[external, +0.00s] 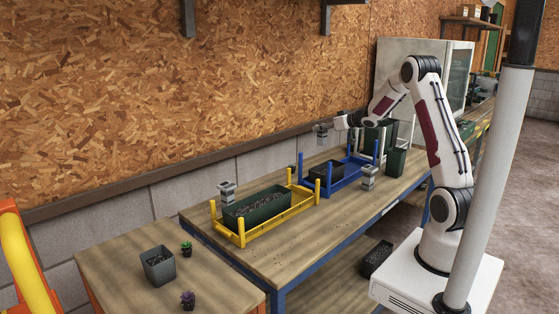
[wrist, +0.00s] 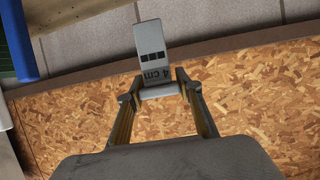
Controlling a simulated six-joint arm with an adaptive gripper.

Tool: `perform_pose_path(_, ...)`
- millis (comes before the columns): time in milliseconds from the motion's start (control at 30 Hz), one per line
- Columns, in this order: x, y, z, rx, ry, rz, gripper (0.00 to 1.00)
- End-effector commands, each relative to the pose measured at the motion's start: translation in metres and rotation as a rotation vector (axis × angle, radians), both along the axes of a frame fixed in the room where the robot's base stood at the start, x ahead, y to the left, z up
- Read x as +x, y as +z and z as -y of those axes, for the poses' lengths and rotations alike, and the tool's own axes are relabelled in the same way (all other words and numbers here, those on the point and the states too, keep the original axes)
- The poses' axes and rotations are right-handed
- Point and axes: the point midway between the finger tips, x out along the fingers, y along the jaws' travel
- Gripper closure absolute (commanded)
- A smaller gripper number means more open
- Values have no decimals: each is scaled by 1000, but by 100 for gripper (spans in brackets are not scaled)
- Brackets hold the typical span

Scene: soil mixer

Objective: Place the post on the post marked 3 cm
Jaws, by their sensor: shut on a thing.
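My gripper (wrist: 160,91) is shut on a grey post (wrist: 150,45), which is printed "4 cm" with dark squares. In the external view my gripper (external: 339,123) holds this post (external: 321,134) in the air above the far side of the table, behind the blue rack. One grey post (external: 226,191) stands at the left end of the yellow rack. Another grey post (external: 369,177) stands in front of the blue rack on the right. Their markings are too small to read, so I cannot tell which is marked 3 cm.
The yellow rack (external: 275,229) holds a green planter of soil (external: 258,215). The blue rack (external: 340,184) has upright corner posts and a dark planter. Green pots (external: 396,161) stand at the right.

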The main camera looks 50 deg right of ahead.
Motion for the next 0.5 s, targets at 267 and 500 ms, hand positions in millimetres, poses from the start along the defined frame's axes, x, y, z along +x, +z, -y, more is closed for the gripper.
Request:
perform_pose_path(267,25,12,-64,-1,94,3,87)
perform_pose_path(500,46,26,-141,-2,213,3,87)
